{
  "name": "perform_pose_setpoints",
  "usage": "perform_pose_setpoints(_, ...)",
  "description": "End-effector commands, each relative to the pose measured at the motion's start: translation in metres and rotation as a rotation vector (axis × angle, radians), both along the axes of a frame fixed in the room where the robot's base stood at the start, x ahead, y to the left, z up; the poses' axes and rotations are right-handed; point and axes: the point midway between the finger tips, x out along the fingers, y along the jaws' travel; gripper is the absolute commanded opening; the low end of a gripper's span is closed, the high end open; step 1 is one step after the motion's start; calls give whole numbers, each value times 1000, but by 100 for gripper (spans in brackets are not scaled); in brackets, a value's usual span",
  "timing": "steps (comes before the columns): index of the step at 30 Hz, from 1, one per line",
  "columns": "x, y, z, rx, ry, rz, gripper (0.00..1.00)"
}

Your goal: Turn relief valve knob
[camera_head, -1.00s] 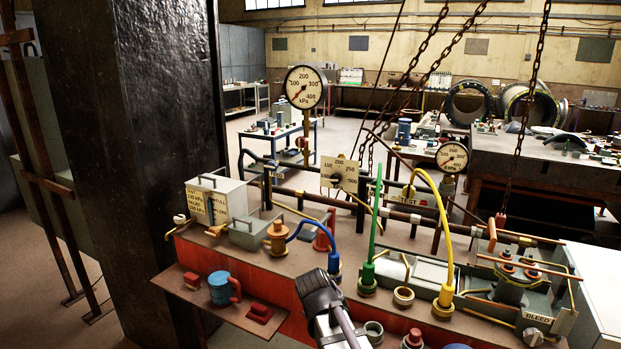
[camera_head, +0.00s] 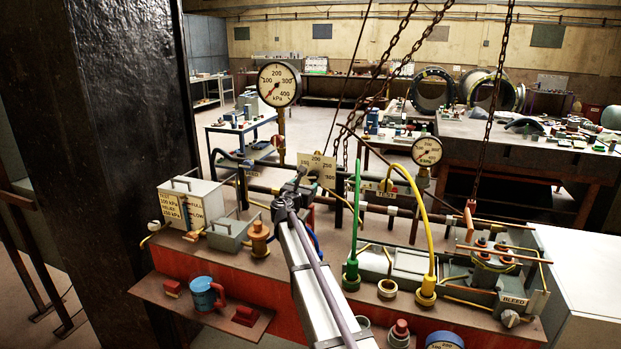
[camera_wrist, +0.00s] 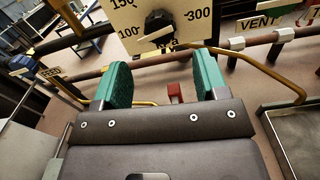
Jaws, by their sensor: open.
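The relief valve knob (camera_wrist: 158,22) is black and round, on a pale dial plate (camera_wrist: 192,32) marked in kPa, at the top of the wrist view. The plate also shows in the head view (camera_head: 326,165), just behind my gripper's tip, where the knob is hard to make out. My gripper (camera_wrist: 163,76) has two green-padded fingers spread apart with nothing between them. In the wrist view the knob lies beyond the fingertips, roughly centred between them and apart from both. In the head view my gripper (camera_head: 294,186) reaches up over the bench.
A brown pipe (camera_wrist: 90,72) runs across below the plate, with a yellow tube (camera_wrist: 275,72) on the right. A grey box (camera_head: 190,203) stands left of my arm. Green (camera_head: 355,220) and yellow (camera_head: 420,225) hoses rise on the right. A large gauge (camera_head: 278,84) stands behind.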

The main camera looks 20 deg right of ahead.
Motion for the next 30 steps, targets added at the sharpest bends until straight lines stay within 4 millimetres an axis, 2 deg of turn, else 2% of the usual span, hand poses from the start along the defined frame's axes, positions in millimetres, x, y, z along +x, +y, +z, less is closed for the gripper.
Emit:
perform_pose_setpoints(3,23,-19,0,1,-1,-2,67)
perform_pose_setpoints(9,55,-51,0,2,-1,-2,67)
perform_pose_setpoints(12,62,-58,0,3,-1,-2,67)
perform_pose_setpoints(19,62,-59,0,3,-1,-1,67)
perform_pose_setpoints(30,62,-59,0,3,-1,-1,32)
